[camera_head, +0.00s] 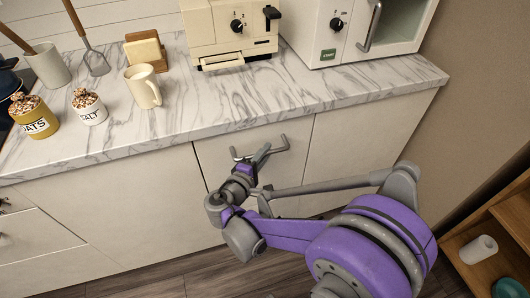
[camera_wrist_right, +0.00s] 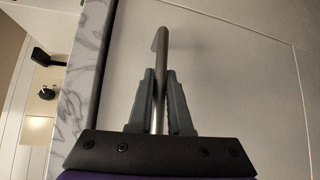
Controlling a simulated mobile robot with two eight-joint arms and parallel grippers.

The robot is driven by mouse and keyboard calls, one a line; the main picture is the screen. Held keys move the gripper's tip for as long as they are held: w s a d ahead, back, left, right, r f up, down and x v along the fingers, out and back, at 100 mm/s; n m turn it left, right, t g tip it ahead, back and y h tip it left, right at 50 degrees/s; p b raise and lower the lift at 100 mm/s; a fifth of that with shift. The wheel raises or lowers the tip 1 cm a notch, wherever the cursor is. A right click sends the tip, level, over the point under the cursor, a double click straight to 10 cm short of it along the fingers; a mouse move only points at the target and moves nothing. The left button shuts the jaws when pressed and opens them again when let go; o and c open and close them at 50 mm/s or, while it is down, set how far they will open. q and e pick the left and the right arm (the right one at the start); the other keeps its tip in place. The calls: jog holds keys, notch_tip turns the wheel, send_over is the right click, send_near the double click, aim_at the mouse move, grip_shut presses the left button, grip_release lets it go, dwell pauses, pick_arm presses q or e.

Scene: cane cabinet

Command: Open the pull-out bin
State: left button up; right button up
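The pull-out bin front (camera_head: 290,172) is a pale panel below the marble counter, and it looks flush with the panels beside it. Its grey bar handle (camera_head: 278,146) runs across near the top; it also shows in the right wrist view (camera_wrist_right: 161,48). My right gripper (camera_head: 262,153) is at the handle. In the right wrist view the two fingers (camera_wrist_right: 160,95) stand close on either side of the bar, and the gripper looks shut on it. My right arm hides the lower part of the front. My left gripper is not in view.
The marble counter (camera_head: 215,105) overhangs just above the handle. It holds a mug (camera_head: 143,87), jars, a toaster (camera_head: 230,30) and a microwave (camera_head: 350,30). Drawers (camera_head: 35,237) are at the lower left. A wooden shelf (camera_head: 500,240) stands at the right. Some wooden floor (camera_head: 190,275) shows bare.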

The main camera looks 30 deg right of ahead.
grip_shut()
dwell(1.0)
jog(key=s+a+p, duration=0.1)
jog(key=s+a, duration=0.2)
jog(key=s, duration=0.9)
jog(key=shift+s, duration=0.15)
jog(key=o, duration=0.6)
grip_release()
